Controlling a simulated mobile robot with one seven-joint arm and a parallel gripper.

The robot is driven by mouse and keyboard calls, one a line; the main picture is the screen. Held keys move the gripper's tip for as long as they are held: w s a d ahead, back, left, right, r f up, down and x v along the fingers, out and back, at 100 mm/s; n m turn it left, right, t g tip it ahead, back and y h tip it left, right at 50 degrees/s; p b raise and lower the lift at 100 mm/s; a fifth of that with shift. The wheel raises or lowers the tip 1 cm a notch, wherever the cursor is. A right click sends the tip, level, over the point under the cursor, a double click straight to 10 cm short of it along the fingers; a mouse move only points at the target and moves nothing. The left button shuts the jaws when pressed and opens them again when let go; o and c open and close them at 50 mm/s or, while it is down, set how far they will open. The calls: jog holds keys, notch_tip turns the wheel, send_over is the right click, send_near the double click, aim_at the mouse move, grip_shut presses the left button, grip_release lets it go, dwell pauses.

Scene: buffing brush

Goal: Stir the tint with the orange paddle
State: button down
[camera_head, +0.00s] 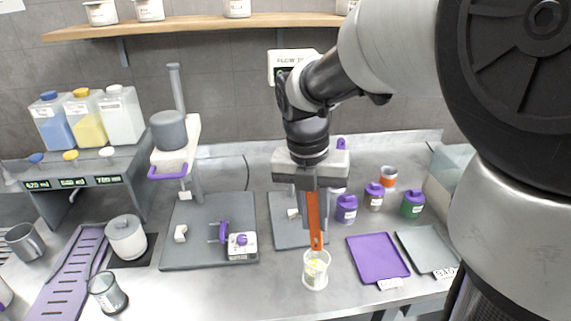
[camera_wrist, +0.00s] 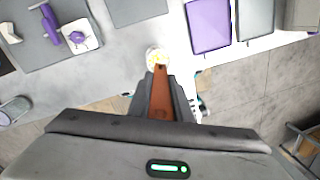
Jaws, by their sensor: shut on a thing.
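My gripper (camera_head: 311,196) is shut on the orange paddle (camera_head: 315,229), which hangs down below the fingers. The paddle's lower end reaches the mouth of a small clear cup (camera_head: 316,280) near the front edge of the bench. The cup holds something pale with yellow in it, seemingly the tint. I cannot tell how deep the paddle's tip is. In the wrist view the paddle (camera_wrist: 161,95) lies between the fingers (camera_wrist: 162,88) and points at the cup (camera_wrist: 156,54).
A purple tray (camera_head: 378,258) and a grey tray (camera_head: 428,250) lie right of the cup. Purple-lidded jars (camera_head: 346,209) and a green jar (camera_head: 412,205) stand behind them. A grey stand base (camera_head: 205,255) with a purple-handled device is at left. A glass jar (camera_head: 107,292) stands front left.

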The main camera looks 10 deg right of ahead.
aim_at(316, 250)
jog(key=shift+a+f+b, duration=0.25)
jog(key=shift+f+b, duration=0.7)
jog(key=shift+f, duration=0.3)
jog(key=shift+d+f+b, duration=0.15)
jog(key=shift+f+b, duration=0.5)
jog(key=shift+f, duration=0.55)
jog(key=shift+d+f+b, duration=0.2)
jog(key=shift+f+b, duration=0.5)
jog(key=shift+f, duration=0.5)
jog(key=shift+d+f+b, duration=0.15)
jog(key=shift+f+b, duration=0.5)
jog(key=shift+f, duration=0.75)
jog(key=shift+s+d+f, duration=0.1)
jog(key=shift+s+f, duration=0.05)
jog(key=shift+d, duration=0.1)
